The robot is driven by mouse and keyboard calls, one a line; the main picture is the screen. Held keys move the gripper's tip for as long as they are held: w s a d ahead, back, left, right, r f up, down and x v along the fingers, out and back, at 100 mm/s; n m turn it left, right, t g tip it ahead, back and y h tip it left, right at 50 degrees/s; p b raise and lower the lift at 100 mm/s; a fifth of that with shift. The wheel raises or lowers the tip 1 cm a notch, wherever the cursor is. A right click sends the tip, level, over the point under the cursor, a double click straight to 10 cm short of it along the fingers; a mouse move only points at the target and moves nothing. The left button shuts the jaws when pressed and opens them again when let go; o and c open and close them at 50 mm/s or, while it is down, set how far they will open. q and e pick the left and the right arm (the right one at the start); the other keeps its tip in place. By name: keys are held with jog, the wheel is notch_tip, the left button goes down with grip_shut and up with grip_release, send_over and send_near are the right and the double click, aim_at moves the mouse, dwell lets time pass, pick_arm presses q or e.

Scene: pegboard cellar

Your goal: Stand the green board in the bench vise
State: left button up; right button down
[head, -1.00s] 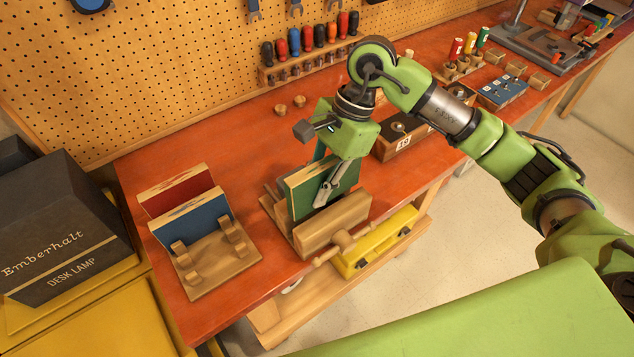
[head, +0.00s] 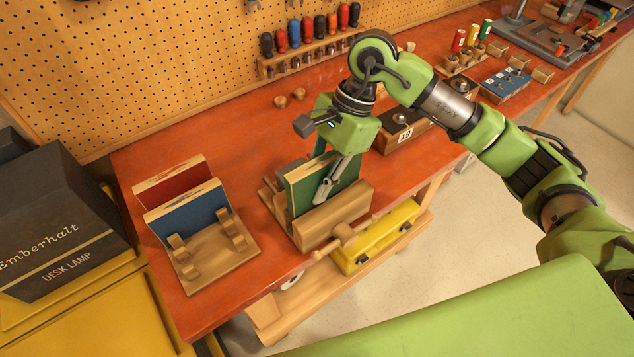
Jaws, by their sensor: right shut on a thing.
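The green board (head: 302,191) stands upright between the wooden jaws of the bench vise (head: 335,216). The vise sits at the front edge of the red bench, its handle toward me. My right gripper (head: 330,178) reaches down from above and is shut on the board's upper part, one finger on its near face. The board's lower edge is hidden behind the front jaw, so I cannot tell whether the jaws touch it. My left gripper does not show.
A wooden rack (head: 215,262) with a red board (head: 172,182) and a blue board (head: 188,217) stands to the left. A screwdriver rack (head: 311,55) is at the back. A yellow case (head: 378,236) lies on the shelf below. Bare bench (head: 245,135) lies behind the vise.

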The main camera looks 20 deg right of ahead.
aim_at(311, 166)
jog(key=shift+f+b, duration=0.6)
jog(key=shift+b, duration=0.05)
jog(key=c, duration=1.8)
grip_release()
jog(key=shift+c, duration=0.2)
jog(key=shift+r+p, duration=2.1)
jog(key=shift+r, duration=3)
